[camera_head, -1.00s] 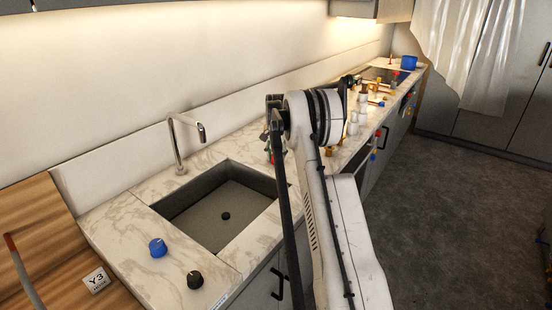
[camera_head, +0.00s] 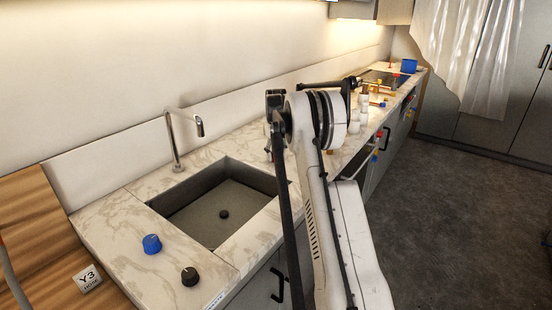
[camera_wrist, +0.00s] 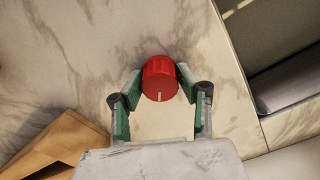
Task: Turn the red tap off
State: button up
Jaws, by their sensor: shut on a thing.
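The red tap (camera_wrist: 160,76) is a round red knob on the marble counter in the wrist view. A short white line on its face points down the picture towards my gripper. My gripper (camera_wrist: 160,98) has its two green-padded fingers closed around the knob, one on each side. In the head view my arm hides the red tap and most of my gripper.
A sink (camera_head: 222,212) with a chrome faucet (camera_head: 174,140) is left of my arm. A blue knob (camera_head: 152,243) and a black knob (camera_head: 191,276) sit in front of it. White cups (camera_head: 356,125) stand behind my arm. A brown object (camera_wrist: 58,147) lies lower left in the wrist view.

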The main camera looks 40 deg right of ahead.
aim_at(276, 153)
jog(key=n+b, duration=0.1)
jog(key=n, duration=0.3)
jog(key=shift+n+b, duration=0.4)
jog(key=shift+n, duration=1.5)
jog(key=o, duration=1.1)
jog(key=shift+o, duration=0.2)
notch_tip(276, 153, up, 12)
